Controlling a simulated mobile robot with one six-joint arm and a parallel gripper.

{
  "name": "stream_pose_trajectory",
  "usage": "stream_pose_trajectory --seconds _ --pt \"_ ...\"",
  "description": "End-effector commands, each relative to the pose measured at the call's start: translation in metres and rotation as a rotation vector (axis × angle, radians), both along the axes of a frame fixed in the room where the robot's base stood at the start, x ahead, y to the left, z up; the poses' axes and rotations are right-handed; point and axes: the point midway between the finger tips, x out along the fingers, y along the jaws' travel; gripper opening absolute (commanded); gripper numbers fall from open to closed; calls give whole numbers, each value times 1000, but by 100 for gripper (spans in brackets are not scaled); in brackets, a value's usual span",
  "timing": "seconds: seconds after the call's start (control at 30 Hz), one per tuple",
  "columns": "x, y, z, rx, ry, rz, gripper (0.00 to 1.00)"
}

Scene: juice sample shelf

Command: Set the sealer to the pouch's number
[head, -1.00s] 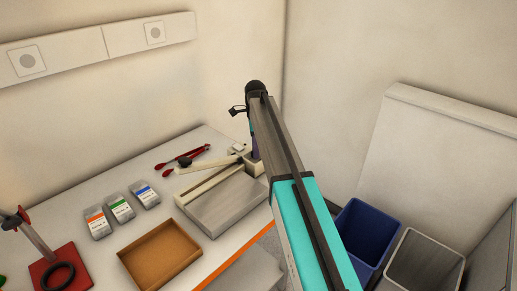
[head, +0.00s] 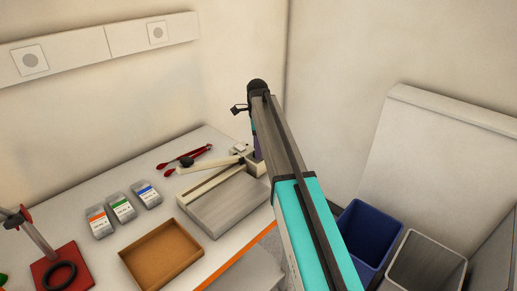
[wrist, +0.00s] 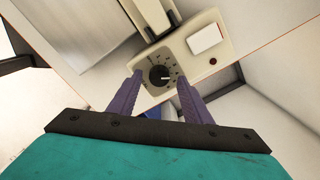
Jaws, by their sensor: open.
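The sealer (head: 217,203) is a grey and cream bench unit with a long arm, at the table's right end in the head view. Its cream end block (wrist: 209,31) carries a black dial (wrist: 157,76) with a pale pointer and marks around it; the figures are too small to read. My gripper (wrist: 159,73) is open, its purple fingers on either side of the dial in the wrist view; I cannot tell whether they touch it. Three grey pouches, with orange (head: 98,222), green (head: 122,207) and blue (head: 147,194) labels, lie on the table. Their print is unreadable.
A brown tray (head: 160,281) is at the table's front. Red-handled tongs (head: 186,157) lie behind the sealer. A red-based stand (head: 48,277) is at left. A blue bin (head: 350,263) and a grey bin (head: 397,281) stand on the floor at right.

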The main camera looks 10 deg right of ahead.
Motion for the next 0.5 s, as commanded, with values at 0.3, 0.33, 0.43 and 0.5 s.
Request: stream_pose_trajectory --seconds 0.3,0.33,0.43,0.5 --pt "1 0 29 0 -2 0 45" --pt "2 0 33 0 -2 0 45" --pt "2 0 47 0 -2 0 45" --pt "2 0 56 0 -3 0 45"
